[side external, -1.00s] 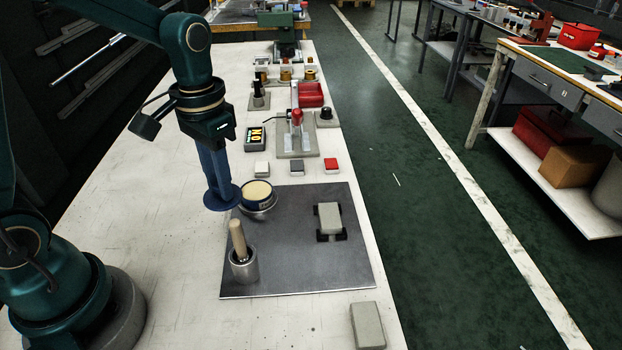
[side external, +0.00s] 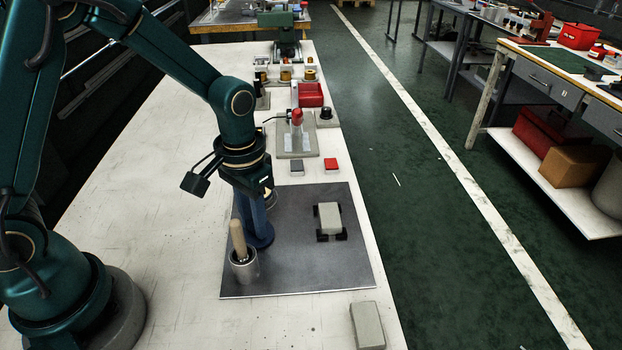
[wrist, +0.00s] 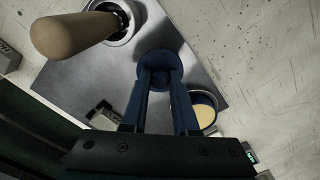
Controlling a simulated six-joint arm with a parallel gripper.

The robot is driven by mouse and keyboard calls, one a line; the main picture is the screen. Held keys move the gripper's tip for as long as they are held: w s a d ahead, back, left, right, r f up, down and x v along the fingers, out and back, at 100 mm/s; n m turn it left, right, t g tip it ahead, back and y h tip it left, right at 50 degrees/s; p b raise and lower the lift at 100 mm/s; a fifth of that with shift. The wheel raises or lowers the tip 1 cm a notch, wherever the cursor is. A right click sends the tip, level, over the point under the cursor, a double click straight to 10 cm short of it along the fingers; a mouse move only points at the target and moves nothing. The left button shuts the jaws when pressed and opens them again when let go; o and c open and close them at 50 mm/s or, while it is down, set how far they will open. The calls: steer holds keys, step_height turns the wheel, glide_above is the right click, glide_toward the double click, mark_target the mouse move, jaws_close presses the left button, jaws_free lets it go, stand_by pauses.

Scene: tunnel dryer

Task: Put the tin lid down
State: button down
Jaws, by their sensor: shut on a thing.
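My gripper (side external: 254,218) points down over the grey metal plate and is shut on the blue tin lid (side external: 261,239). The open tin (wrist: 204,110), with pale yellow contents, stands beside the lid in the wrist view. In the side view my gripper hides most of the tin.
A metal cup (side external: 244,268) with an upright wooden handle (side external: 238,240) stands close by, at the lower left. A grey block on a dark holder (side external: 329,219) is to the right. The front part of the metal plate (side external: 310,270) is bare.

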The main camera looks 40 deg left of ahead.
steer(key=shift+f, duration=0.15)
steer(key=c, duration=0.7)
jaws_free()
step_height(320, 180, up, 12)
steer(key=shift+s+a+r+t, duration=0.2)
steer(key=shift+s+r+t, duration=0.2)
steer(key=shift+s+t, duration=1)
steer(key=shift+s+a+r+t, duration=0.25)
steer(key=shift+s+r+t, duration=0.2)
steer(key=shift+s, duration=1.7)
steer(key=shift+s+a+r+t, duration=0.2)
steer(key=shift+s+r+t, duration=0.2)
steer(key=shift+s+t, duration=1)
steer(key=shift+s+g, duration=0.4)
steer(key=shift+g, duration=0.05)
